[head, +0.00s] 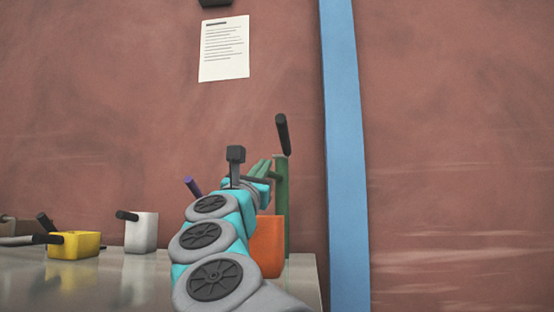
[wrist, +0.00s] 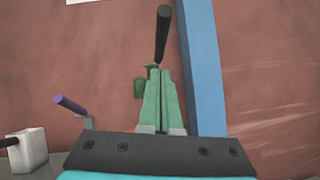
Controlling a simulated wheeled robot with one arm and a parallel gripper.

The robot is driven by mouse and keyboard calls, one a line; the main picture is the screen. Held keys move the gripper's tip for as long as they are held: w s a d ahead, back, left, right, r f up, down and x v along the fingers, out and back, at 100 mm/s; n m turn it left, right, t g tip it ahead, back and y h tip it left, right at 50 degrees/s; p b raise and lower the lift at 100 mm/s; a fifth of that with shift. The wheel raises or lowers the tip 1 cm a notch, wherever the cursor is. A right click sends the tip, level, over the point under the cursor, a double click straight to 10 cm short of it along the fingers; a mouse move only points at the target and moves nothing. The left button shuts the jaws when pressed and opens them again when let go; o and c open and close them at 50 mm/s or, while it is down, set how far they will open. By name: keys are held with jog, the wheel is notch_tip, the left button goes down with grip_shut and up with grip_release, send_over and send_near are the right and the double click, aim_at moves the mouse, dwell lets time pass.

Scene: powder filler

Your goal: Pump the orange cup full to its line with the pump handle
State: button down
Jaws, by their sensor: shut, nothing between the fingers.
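The orange cup (head: 268,245) stands on the counter in the head view, partly hidden behind my arm. A green post (head: 282,215) rises just behind the cup. The black pump handle (head: 282,134) slants up above the post; it also shows in the wrist view (wrist: 162,35). My gripper (head: 267,165) has green fingers, shut and empty, in front of the post and below the handle. In the wrist view the fingertips (wrist: 158,70) point toward the handle's lower end; contact cannot be told.
A white cup (head: 141,234) and a yellow container (head: 74,246), both with black handles, stand left on the grey counter (head: 110,285). A purple handle (head: 192,186) sticks up behind my arm. A blue vertical strip (head: 345,150) runs up the wall on the right.

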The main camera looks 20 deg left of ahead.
aim_at(278, 126)
jog(key=p+x, duration=0.2)
jog(key=x, duration=0.1)
jog(key=r+p+x, duration=0.1)
jog(key=p+x, duration=0.1)
jog(key=x, duration=0.2)
jog(key=s+p+x, duration=0.1)
jog(key=p+x, duration=0.1)
jog(key=x, duration=0.2)
jog(key=shift+d+r, duration=0.3)
jog(key=shift+r, duration=0.1)
jog(key=shift+w+d+r+p, duration=0.1)
jog(key=shift+w+r+p, duration=0.1)
jog(key=shift+r+p, duration=0.35)
jog(key=shift+f, duration=0.1)
notch_tip(278, 126, up, 3)
jog(key=p, duration=0.4)
jog(key=shift+f+g, duration=0.2)
jog(key=shift+g, duration=0.2)
jog(key=shift+w+r+p, duration=0.1)
jog(key=shift+r+p, duration=0.45)
jog(key=shift+p, duration=0.25)
